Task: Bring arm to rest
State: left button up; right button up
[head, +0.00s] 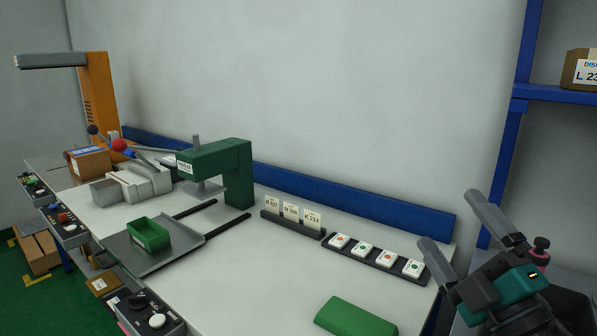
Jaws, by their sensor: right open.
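My right gripper (458,232) is in the lower right of the head view, raised off the right end of the white workbench (270,275). Its two grey fingers are apart, with nothing between them. It hangs to the right of the dark tray (377,258) with several white cards and touches nothing that I can see. My left gripper is not in the view.
A green press (235,170) stands at mid-bench, with a green bin (149,233) on a grey plate before it. A card holder (292,223) and a green block (354,318) lie nearer the right. A blue shelf post (514,130) rises behind my right gripper.

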jog(key=s+d+f+m+g+h, duration=0.2)
jog(key=f+m+g+h, duration=0.25)
jog(key=f+m, duration=0.35)
jog(key=s+d+f+m+g+h, duration=0.25)
jog(key=f+m+h, duration=0.25)
jog(key=f, duration=0.5)
jog(key=s+a+f+m+g+y, duration=0.1)
jog(key=s+a+f+m+g, duration=0.1)
jog(key=s+f+g, duration=0.5)
jog(key=s+a+f+m+g+y, duration=0.2)
jog(key=s+a+f+g, duration=0.15)
jog(key=s+f, duration=0.45)
jog(key=w+a+f+t+y, duration=0.1)
jog(key=w+a+f+t, duration=0.1)
jog(key=w+f+t, duration=0.3)
notch_tip(320, 180, down, 3)
jog(key=shift+w+a+r+t+b, duration=0.2)
jog(key=shift+t+b, duration=0.25)
jog(key=shift+t, duration=0.3)
